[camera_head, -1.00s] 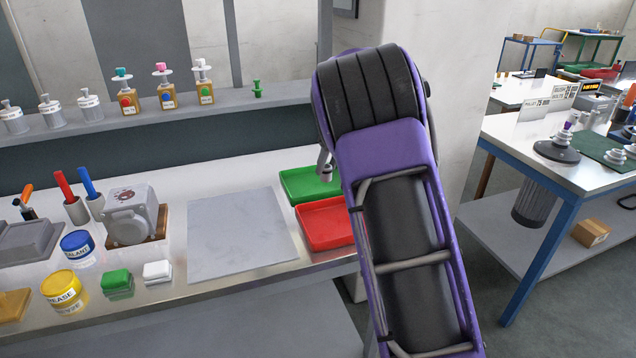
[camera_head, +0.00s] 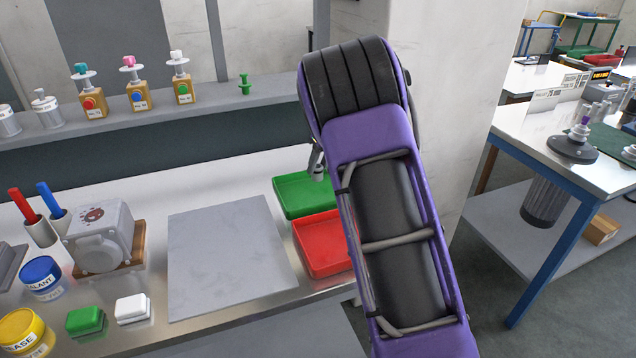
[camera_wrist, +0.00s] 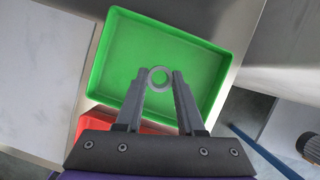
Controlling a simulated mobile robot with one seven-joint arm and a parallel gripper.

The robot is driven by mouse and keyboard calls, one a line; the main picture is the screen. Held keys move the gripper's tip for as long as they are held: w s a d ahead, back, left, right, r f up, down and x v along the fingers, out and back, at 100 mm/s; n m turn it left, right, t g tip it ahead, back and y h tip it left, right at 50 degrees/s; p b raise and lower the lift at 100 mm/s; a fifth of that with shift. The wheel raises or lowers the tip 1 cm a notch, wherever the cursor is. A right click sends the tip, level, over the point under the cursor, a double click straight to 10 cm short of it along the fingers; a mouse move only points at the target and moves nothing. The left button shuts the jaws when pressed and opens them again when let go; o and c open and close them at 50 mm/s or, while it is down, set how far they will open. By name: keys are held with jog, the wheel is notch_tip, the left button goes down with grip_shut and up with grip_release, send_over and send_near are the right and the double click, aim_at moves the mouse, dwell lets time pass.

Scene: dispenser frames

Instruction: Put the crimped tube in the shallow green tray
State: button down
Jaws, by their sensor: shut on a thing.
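The shallow green tray (camera_head: 302,196) sits on the bench, partly behind my arm in the head view. In the wrist view the green tray (camera_wrist: 118,60) lies beneath my gripper (camera_wrist: 160,78). My gripper is shut on a small grey ring-shaped end, which I take as the crimped tube (camera_wrist: 150,78), seen end-on between the fingertips. It appears above the tray floor; its height is hard to tell. In the head view the gripper (camera_head: 317,170) shows only in part beside my purple arm, at the tray's far side, and the tube cannot be made out there.
A red tray (camera_head: 325,243) stands directly in front of the green one. A grey mat (camera_head: 230,255) lies to the left, with a grey device on a wooden base (camera_head: 103,238) beyond. A wall pillar rises behind my arm.

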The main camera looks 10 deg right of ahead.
aim_at(321, 174)
notch_tip(321, 174, down, 5)
jog(key=shift+b, duration=0.4)
jog(key=c, duration=0.5)
grip_release()
jog(key=shift+f, duration=0.1)
jog(key=p+v, duration=0.1)
jog(key=v, duration=1.1)
jog(key=shift+p, duration=0.3)
